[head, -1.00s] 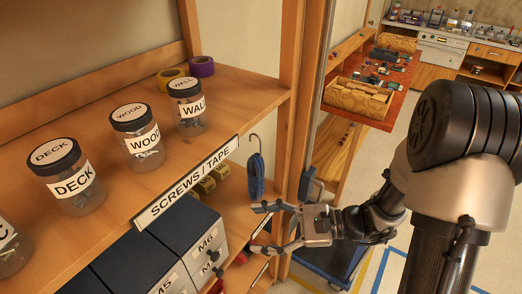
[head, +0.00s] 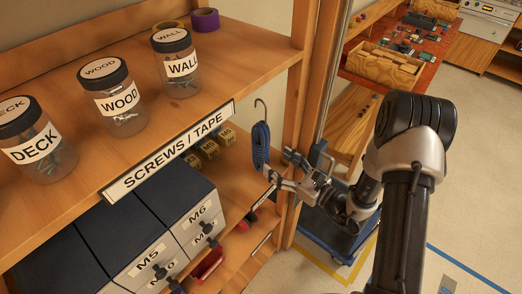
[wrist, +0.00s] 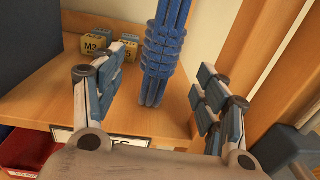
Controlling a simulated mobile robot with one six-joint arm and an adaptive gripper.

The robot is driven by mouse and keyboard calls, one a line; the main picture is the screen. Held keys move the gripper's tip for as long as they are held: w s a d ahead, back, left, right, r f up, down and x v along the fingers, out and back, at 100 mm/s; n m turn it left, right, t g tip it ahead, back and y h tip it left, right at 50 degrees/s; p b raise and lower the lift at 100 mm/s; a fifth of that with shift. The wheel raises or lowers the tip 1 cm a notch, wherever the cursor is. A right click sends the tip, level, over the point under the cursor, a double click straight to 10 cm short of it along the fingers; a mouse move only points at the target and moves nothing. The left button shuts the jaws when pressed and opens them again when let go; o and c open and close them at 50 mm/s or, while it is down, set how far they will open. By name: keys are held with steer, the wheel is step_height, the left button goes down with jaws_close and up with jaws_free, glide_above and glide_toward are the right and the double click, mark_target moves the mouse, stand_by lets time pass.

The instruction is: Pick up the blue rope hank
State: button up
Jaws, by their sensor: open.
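The blue rope hank (head: 261,146) hangs upright from a metal hook (head: 260,108) near the right end of the shelf unit, in the head view. In the wrist view the hank (wrist: 164,50) hangs ahead, between the two fingers but beyond their tips, its wrapped coils in plain sight and its top cut off by the frame. My gripper (head: 283,168) is open and empty, just right of the hank and a little below its middle in the head view. Its fingers also show in the wrist view (wrist: 160,78), spread wide. I see no contact with the hank.
Labelled jars (head: 113,98) and a purple tape roll (head: 205,20) stand on the upper shelf (head: 235,75). Drawer boxes (head: 190,215) and small yellow boxes (head: 208,149) sit below. A wooden post (head: 302,100) rises right of the hank. Open floor (head: 465,190) lies right.

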mark_target(268, 155)
steer(key=x, duration=0.3)
steer(key=b+x, duration=0.2)
steer(key=x, duration=0.2)
steer(key=shift+f, duration=0.2)
steer(key=shift+w+a, duration=0.45)
steer(key=shift+r, duration=0.1)
steer(key=shift+c, duration=0.4)
steer(key=c, duration=1.3)
